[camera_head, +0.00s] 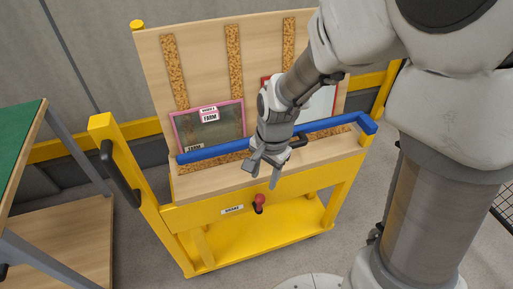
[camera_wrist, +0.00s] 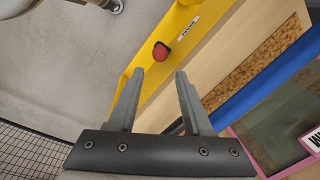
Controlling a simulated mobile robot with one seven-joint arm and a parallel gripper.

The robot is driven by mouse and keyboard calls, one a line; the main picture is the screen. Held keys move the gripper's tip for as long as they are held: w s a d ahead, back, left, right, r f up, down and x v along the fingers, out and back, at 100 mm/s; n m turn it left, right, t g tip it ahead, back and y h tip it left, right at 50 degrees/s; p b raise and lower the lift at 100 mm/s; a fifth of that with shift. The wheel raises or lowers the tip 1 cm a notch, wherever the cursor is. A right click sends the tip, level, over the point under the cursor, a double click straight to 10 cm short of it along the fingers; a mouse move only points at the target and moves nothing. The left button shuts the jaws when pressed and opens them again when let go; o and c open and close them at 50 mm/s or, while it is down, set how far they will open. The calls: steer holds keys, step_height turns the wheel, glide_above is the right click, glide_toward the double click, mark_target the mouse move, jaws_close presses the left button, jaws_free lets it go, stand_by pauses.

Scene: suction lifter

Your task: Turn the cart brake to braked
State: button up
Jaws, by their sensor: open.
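The yellow cart (camera_head: 190,217) stands in the middle of the head view. Its brake is a red knob (camera_head: 259,200) on a dark stem on the front beam, beside a small white label (camera_head: 232,209). In the wrist view the red knob (camera_wrist: 160,51) shows beyond the fingertips, with the label (camera_wrist: 187,28) near it. My gripper (camera_head: 263,171) is open and empty, above and slightly behind the knob in the head view, apart from it. In the wrist view its two fingers (camera_wrist: 158,74) point toward the knob.
A blue bar (camera_head: 215,150) crosses the cart above its wooden ledge. A pink-framed panel (camera_head: 210,125) leans on the cork-striped backboard. A black handle (camera_head: 120,172) sits on the cart's left post. A green-topped table (camera_head: 18,150) stands at left. Floor in front is clear.

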mark_target(260, 196)
steer(key=f+b, duration=0.1)
steer(key=f, duration=0.3)
steer(key=f+b, duration=0.1)
steer(key=f, duration=0.3)
steer(key=w+a+f+b, duration=0.1)
steer(key=f+b, duration=0.1)
steer(key=f, duration=0.2)
jaws_close()
stand_by(1.1)
